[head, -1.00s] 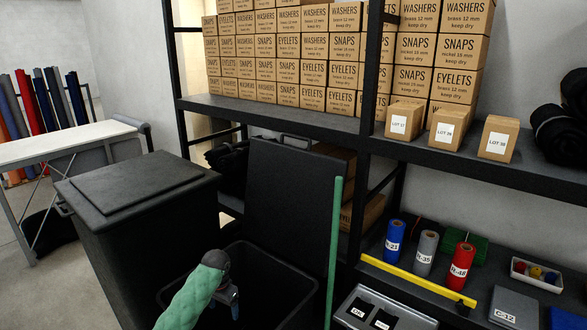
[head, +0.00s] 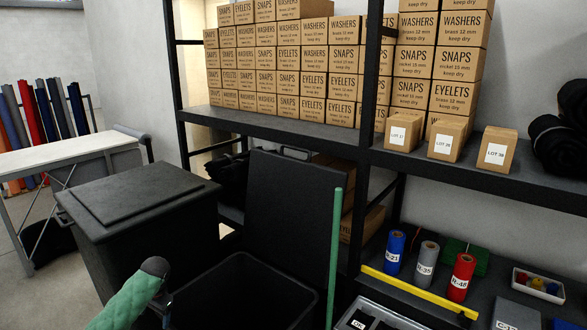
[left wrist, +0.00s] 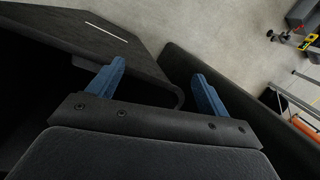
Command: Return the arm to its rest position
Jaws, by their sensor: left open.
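My left arm (head: 128,297), in a green quilted sleeve with a black joint, comes in at the lower left of the head view. My left gripper shows only as a small dark part by the open black bin's left edge there. In the left wrist view my left gripper (left wrist: 158,70) has two blue fingers spread well apart, with nothing between them. Dark bin-like surfaces and grey floor lie beyond the fingers. My right gripper is in neither view.
The open black bin (head: 250,268) stands right of my arm, a lidded black bin (head: 125,235) behind it. A green pole (head: 335,255) rises by the shelf rack (head: 280,127).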

